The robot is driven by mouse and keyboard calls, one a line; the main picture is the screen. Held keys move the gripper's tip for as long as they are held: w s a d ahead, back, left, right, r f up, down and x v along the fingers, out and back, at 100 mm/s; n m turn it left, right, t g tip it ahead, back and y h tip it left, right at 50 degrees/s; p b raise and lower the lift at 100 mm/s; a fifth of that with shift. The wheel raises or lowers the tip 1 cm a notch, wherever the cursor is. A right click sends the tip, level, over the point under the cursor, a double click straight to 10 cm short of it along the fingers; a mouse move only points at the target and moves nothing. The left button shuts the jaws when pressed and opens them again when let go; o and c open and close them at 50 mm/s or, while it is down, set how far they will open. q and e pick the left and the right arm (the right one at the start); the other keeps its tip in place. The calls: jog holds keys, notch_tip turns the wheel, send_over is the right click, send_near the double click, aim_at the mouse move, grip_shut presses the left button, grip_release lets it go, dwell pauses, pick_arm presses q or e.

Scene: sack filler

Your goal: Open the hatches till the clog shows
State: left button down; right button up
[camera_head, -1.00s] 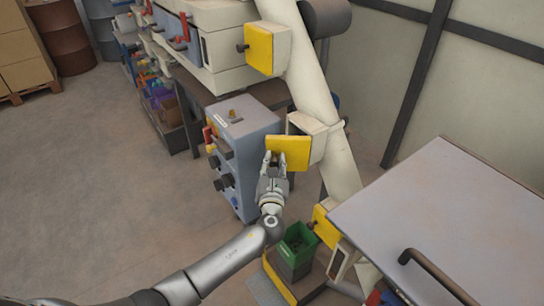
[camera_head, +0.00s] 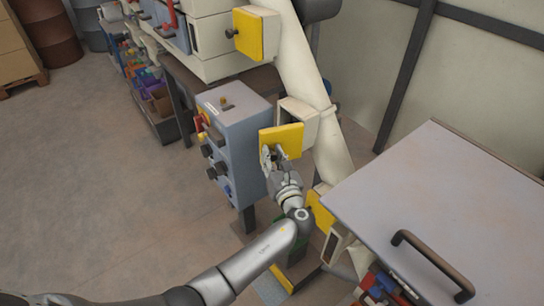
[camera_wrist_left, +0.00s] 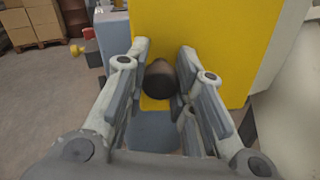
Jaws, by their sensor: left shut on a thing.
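Three yellow hatches sit along a cream chute (camera_head: 318,105). The upper hatch (camera_head: 248,34) has a dark knob and looks shut. No clog can be made out. My right gripper is out of view.
A grey-blue control box (camera_head: 240,130) with dark knobs stands just left of the middle hatch. A large grey panel with a dark handle (camera_head: 430,262) fills the right side. Open floor (camera_head: 90,180) lies to the left.

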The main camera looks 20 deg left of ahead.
pick_arm(q)
jog(key=c, duration=1.2)
grip_release()
jog(key=shift+s, duration=0.1)
jog(key=v, duration=1.2)
jog(key=shift+c, duration=0.3)
